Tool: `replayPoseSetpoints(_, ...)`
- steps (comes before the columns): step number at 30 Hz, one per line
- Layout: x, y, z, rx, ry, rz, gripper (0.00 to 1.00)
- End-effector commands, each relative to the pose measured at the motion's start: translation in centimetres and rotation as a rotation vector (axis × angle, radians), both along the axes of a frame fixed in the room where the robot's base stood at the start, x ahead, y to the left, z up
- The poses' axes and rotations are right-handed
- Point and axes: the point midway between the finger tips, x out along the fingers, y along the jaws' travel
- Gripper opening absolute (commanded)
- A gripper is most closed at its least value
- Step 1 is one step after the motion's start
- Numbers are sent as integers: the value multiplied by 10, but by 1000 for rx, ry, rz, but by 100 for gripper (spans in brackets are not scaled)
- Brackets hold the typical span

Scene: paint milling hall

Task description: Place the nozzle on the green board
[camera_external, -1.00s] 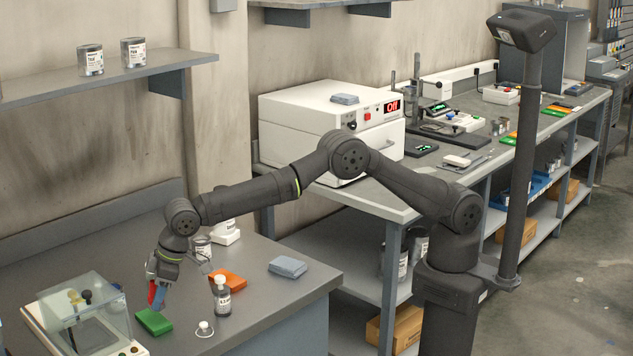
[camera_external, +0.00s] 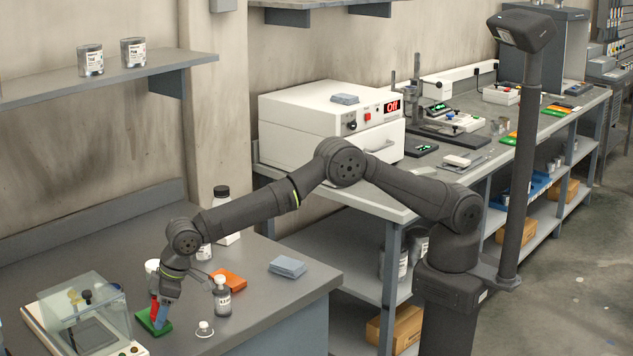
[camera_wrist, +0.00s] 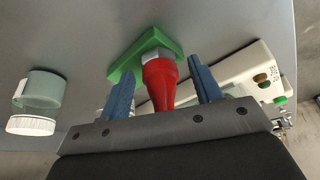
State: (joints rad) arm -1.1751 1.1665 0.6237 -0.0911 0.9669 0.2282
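The red nozzle (camera_wrist: 160,85), with a silver hex end, shows between my fingers in the wrist view. Its silver end is down at the green board (camera_wrist: 126,72) and appears to touch it. In the external view the nozzle (camera_external: 154,308) stands over the green board (camera_external: 164,328), partly hidden by my fingers. My gripper (camera_wrist: 162,85) is open, with a blue finger on each side of the nozzle and a visible gap to both. In the external view my gripper (camera_external: 160,318) is low, pointing down at the board.
A balance with a clear cover (camera_external: 84,300) stands close to the left of the board. A grey bottle with white cap (camera_external: 222,299) and a small white-topped item (camera_external: 204,329) are to the right. An orange board (camera_external: 229,280) and folded blue cloth (camera_external: 287,266) lie farther right.

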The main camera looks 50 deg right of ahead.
Motion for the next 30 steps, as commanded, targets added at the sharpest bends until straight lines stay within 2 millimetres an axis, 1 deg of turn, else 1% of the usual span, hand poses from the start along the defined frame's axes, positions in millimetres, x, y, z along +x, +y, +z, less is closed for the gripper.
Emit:
replayPoseSetpoints(5,0,0,1,0,0,0,58)
replayPoseSetpoints(8,0,0,6,1,-1,0,58)
replayPoseSetpoints(10,-2,-2,13,2,-1,0,58)
replayPoseSetpoints(14,-6,-9,33,2,0,0,58)
replayPoseSetpoints(21,-17,-25,78,2,-2,0,58)
replayPoseSetpoints(24,-20,-30,93,2,-1,0,58)
replayPoseSetpoints(27,-23,-34,105,1,-1,0,58)
replayPoseSetpoints(30,-25,-37,111,0,0,0,58)
